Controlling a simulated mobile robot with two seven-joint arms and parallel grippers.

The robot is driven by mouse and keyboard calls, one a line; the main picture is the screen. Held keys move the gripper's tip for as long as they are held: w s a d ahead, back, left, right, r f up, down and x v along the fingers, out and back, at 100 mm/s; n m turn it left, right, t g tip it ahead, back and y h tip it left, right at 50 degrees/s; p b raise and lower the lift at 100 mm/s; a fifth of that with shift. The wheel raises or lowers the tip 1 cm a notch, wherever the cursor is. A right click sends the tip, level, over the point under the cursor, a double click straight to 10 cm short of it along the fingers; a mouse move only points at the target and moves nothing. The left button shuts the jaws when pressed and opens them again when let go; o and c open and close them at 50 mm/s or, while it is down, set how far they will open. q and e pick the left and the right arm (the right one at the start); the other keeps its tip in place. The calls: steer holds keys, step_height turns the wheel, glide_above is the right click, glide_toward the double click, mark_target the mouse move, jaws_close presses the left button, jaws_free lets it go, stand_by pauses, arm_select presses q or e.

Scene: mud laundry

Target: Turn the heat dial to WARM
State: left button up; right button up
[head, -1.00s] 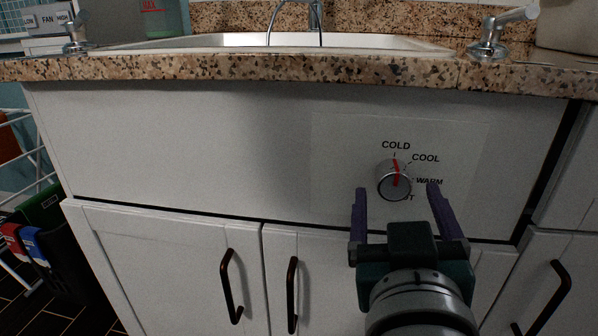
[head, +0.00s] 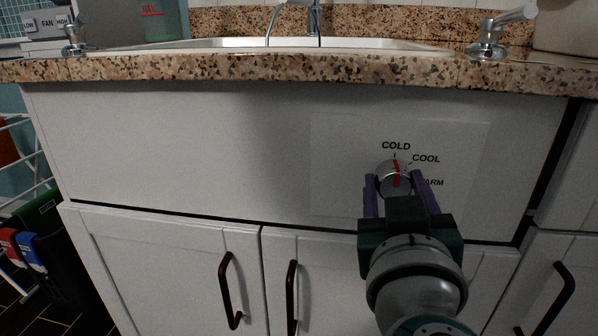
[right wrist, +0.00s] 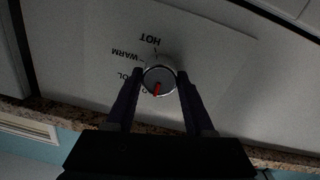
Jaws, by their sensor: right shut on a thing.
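The heat dial (head: 396,168) is a round metal knob with a red pointer line, on a pale panel (head: 340,150) on the white cabinet front. The red line points up toward COLD. In the head view COLD and COOL are readable, WARM is partly covered by my gripper, and HOT is hidden. My right gripper (head: 394,180) is shut on the dial, one purple finger at each side. In the right wrist view the dial (right wrist: 159,78) sits between the fingertips, its red mark toward the COLD end; HOT and WARM read upside down. My left gripper is not in view.
A speckled granite counter edge (head: 260,68) overhangs above the panel, with a sink (head: 400,43) and faucet (head: 314,18) behind. Cabinet doors with dark handles (head: 229,290) are below. A drying rack and a bin stand at the left.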

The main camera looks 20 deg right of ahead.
jaws_close()
